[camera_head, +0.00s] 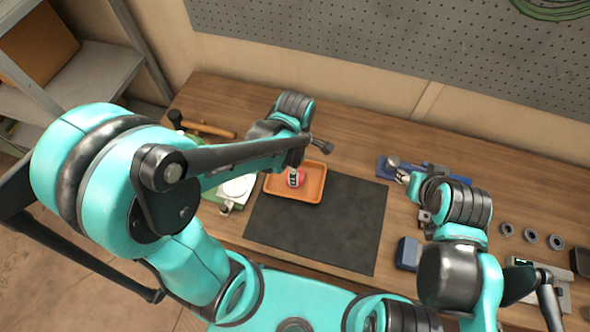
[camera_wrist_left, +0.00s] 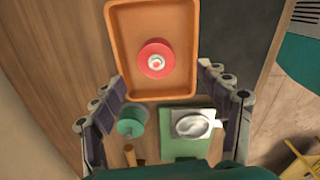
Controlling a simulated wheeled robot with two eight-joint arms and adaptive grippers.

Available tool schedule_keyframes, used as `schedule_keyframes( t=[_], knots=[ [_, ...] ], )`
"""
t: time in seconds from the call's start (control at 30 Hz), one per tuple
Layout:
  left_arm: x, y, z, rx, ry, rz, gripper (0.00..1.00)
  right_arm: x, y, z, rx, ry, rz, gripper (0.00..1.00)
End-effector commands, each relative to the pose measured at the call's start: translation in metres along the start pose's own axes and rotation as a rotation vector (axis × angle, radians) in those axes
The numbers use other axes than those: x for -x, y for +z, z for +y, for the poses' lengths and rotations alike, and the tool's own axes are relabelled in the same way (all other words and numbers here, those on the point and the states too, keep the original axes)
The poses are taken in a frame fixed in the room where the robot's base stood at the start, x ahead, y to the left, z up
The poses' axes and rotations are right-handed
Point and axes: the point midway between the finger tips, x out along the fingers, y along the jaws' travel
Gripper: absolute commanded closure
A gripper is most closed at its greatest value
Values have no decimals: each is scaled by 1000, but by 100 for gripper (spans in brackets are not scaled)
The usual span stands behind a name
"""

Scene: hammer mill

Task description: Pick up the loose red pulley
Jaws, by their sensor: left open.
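The red pulley (camera_wrist_left: 156,60) lies in an orange tray (camera_wrist_left: 151,10). In the head view the pulley (camera_head: 301,178) is partly hidden by my left gripper (camera_head: 296,174), which is above the tray (camera_head: 316,182). In the left wrist view my left gripper (camera_wrist_left: 161,90) is open, its fingers spread either side of the tray's near end. The pulley appears beyond the fingertips, with nothing held between them. My right gripper (camera_head: 399,174) is at the right by a blue tool holder; its jaws are too small to read.
A green machine with a pale round top (camera_head: 238,188) stands left of the tray. A dark mat (camera_head: 318,226) lies in front of it, largely clear. A wooden-handled hammer (camera_head: 208,130) lies at the back left. A blue block (camera_head: 408,253) and several grey rings (camera_head: 530,235) are at the right.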

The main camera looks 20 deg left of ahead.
Motion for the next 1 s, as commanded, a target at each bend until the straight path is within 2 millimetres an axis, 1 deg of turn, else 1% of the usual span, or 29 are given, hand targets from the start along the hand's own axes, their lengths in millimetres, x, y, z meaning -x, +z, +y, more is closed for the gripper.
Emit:
schedule_keyframes(
  t=[0.27, 0.43, 0.53, 0.63, 0.87, 0.9, 0.97, 1.0],
  knots=[
    [-34, 0, 2, 24, -6, 2, 25, -11, 8, 0, 0, 0, 0, 60],
    [-60, -1, 8, 24, -6, 2, 25, -21, 15, 0, 0, 0, 0, 60],
    [-72, -1, 8, 23, -6, 2, 25, -25, 18, 0, 0, 0, 0, 60],
    [-78, -1, 8, 23, -5, 2, 25, -26, 19, 0, 0, 0, 0, 60],
    [-78, -1, 7, 22, -5, 2, 25, -25, 18, 0, 0, 0, 0, 60],
    [-78, -1, 7, 22, -5, 2, 36, -25, 18, 0, 0, 0, 0, 60],
    [-78, -1, 7, 22, -5, 2, 51, -25, 18, 0, 0, 0, 0, 60],
    [-78, -1, 7, 22, -5, 2, 62, -25, 18, 0, 0, 0, 0, 60]
  ],
)
